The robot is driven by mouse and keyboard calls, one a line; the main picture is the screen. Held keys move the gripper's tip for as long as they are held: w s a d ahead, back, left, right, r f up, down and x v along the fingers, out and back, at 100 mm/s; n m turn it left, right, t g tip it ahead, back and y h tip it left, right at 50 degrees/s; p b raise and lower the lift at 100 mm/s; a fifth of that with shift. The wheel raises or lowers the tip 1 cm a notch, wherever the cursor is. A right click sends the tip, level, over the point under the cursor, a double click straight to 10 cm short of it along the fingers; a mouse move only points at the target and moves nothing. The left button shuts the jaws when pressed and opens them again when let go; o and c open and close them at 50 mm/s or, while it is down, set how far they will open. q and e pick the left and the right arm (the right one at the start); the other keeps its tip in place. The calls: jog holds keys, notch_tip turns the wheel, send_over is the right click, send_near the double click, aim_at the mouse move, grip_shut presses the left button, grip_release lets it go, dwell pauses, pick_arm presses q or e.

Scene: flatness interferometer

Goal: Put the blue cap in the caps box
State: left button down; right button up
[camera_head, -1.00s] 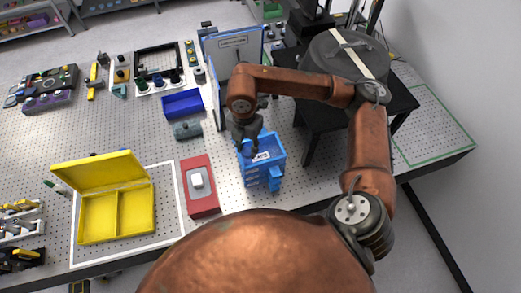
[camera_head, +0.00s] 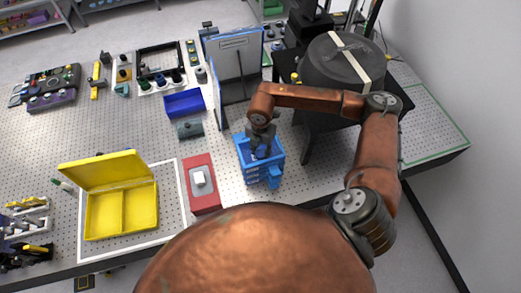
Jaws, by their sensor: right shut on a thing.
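My right gripper (camera_head: 262,150) reaches down over an open blue box (camera_head: 247,171) near the table's front edge. It is shut on the blue cap (camera_head: 263,153), of which only a small dark blue part shows between the fingers. The cap is at the box's opening; I cannot tell whether it touches the inside. The box appears to be the caps box, but its label is mostly hidden by the gripper. My left gripper is not in view.
A red block (camera_head: 203,197) with a white piece stands left of the box. A yellow open case (camera_head: 122,212) is farther left. A blue tray (camera_head: 184,103) and an upright panel (camera_head: 235,65) stand behind. A black drum (camera_head: 340,62) is at the right.

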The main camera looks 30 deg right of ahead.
aim_at(260, 153)
jog(key=shift+f, duration=0.2)
jog(key=o, duration=0.7)
jog(key=shift+o, duration=0.2)
jog(key=shift+r, duration=0.1)
jog(key=shift+r, duration=0.2)
notch_tip(260, 153, up, 12)
jog(key=b, duration=0.3)
jog(key=shift+f, duration=0.1)
